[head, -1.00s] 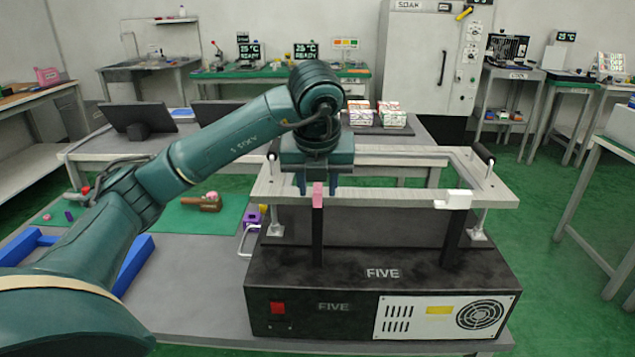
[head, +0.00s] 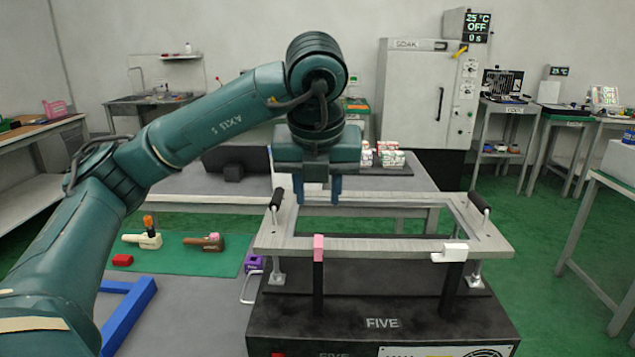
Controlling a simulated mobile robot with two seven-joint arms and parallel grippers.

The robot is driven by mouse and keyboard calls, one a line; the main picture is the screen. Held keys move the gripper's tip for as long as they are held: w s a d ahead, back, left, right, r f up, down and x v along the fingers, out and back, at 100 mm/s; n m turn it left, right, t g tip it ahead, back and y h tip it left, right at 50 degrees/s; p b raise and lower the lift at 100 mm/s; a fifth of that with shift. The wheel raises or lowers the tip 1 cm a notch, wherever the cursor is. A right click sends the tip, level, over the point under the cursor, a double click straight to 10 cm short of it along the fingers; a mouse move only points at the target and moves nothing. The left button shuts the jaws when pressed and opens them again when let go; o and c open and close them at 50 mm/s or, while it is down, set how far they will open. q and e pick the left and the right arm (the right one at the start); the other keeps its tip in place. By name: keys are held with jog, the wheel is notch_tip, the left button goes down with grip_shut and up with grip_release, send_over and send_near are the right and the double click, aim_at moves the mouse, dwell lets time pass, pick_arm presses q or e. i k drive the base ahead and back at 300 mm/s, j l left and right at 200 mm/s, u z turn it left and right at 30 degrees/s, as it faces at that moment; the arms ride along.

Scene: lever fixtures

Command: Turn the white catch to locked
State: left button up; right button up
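The white catch (head: 452,252) sits on the right part of the front bar of a grey frame (head: 385,247), above a black post (head: 452,287). It lies sideways along the bar, its longer arm pointing left. A pink catch (head: 319,247) stands upright on the same bar, to the left, above another black post (head: 319,288). My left gripper (head: 320,198) points down above and behind the pink catch. Its two fingers are apart with nothing between them, well to the left of the white catch. My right gripper is not in view.
The frame rests over a black box marked FIVE (head: 383,323). Black handles stand at the frame's left (head: 277,199) and right (head: 479,202). A green mat (head: 190,262) with small parts lies left. Space above the white catch is clear.

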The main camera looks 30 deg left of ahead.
aim_at(450, 252)
jog(key=k, duration=1)
